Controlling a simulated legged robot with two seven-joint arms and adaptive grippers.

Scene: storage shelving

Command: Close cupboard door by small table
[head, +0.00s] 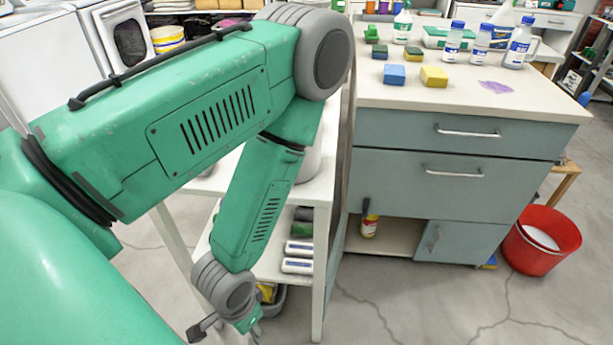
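The grey-blue cupboard (455,195) stands right of centre under a pale worktop, with two drawers above. Its lower left compartment (385,238) is open and shows a small yellow-and-red bottle (369,226). A grey-blue panel (336,242) stands at that compartment's left edge; it looks like the swung-open door, mostly edge-on. The lower right door (463,241) is shut. The small white table (322,190) stands left of the cupboard, partly behind my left arm. My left gripper (226,334) is low at the bottom edge, left of the table's front leg, fingers apart, apparently empty. My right gripper is not in view.
White packs (298,256) and a grey bin (272,302) are at the table's lower part. A red bucket (541,241) stands right of the cupboard. Bottles and sponges sit on the worktop. The cracked floor (420,305) in front is clear.

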